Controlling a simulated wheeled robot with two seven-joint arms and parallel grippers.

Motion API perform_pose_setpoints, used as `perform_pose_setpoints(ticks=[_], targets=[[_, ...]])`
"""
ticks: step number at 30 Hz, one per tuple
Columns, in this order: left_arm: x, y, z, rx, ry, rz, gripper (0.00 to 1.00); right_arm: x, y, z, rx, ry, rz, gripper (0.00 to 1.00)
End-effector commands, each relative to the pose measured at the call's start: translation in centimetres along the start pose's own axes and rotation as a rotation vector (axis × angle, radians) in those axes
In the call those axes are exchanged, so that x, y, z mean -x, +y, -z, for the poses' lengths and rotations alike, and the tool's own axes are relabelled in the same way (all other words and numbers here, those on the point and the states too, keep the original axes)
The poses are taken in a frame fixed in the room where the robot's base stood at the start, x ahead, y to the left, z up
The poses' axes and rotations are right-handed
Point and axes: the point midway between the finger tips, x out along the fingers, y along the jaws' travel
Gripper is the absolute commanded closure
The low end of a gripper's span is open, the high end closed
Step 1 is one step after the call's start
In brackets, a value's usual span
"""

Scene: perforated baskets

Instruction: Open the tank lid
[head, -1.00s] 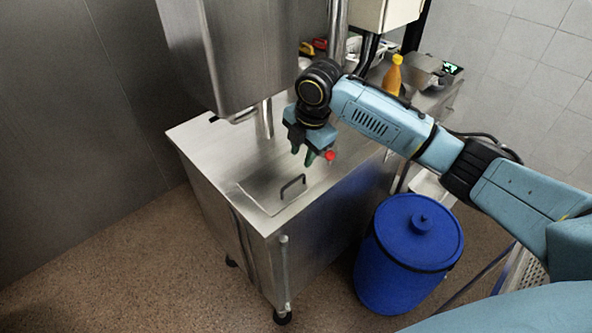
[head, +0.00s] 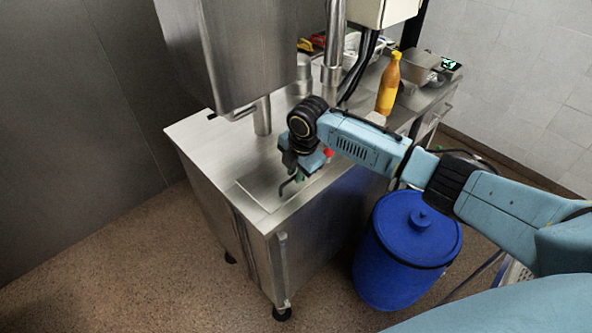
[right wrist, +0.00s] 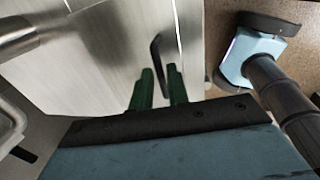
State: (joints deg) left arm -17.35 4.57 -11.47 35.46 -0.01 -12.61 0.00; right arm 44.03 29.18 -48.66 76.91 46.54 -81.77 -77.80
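The tank lid (head: 252,196) is a flat steel panel lying closed in the steel cabinet top, with a dark bent handle (head: 284,190) on it. My right gripper (head: 297,176) is just above the handle, pointing down, and partly covers it. In the right wrist view the two green fingers (right wrist: 161,80) stand apart. The dark handle (right wrist: 155,50) rises between and just beyond their tips; contact cannot be told. The steel lid surface (right wrist: 112,60) fills the area around it. My left gripper is not in view.
A large steel vessel (head: 240,50) hangs over the cabinet's back left, with pipes behind my arm. A blue barrel (head: 408,265) stands on the floor to the right. An orange bottle (head: 387,88) stands on the counter. A red knob (head: 328,153) is beside my gripper.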

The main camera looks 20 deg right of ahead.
Motion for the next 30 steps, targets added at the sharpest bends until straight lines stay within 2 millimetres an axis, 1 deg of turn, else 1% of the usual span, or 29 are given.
perform_pose_setpoints(ticks=[1, 3, 4, 14, 18, 23, 30], targets=[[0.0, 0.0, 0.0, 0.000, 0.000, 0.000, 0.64, 0.0, 0.0, 0.0, 0.000, 0.000, 0.000, 0.90], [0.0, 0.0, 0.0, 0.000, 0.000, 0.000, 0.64, 0.0, 0.0, 0.0, 0.000, 0.000, 0.000, 0.99], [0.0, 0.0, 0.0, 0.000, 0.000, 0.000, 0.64, 0.0, 0.0, 0.0, 0.000, 0.000, 0.000, 1.00], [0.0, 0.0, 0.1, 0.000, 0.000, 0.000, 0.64, 0.1, 0.0, 0.0, -0.001, 0.000, 0.003, 1.00], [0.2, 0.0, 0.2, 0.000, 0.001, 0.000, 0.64, 0.4, 0.3, 0.0, -0.001, 0.000, 0.022, 1.00], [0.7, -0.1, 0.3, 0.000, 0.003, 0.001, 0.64, 1.1, 0.9, 0.0, -0.002, 0.001, 0.073, 1.00], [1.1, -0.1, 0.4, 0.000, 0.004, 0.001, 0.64, 2.5, 2.4, 0.1, -0.003, 0.000, 0.201, 1.00]])
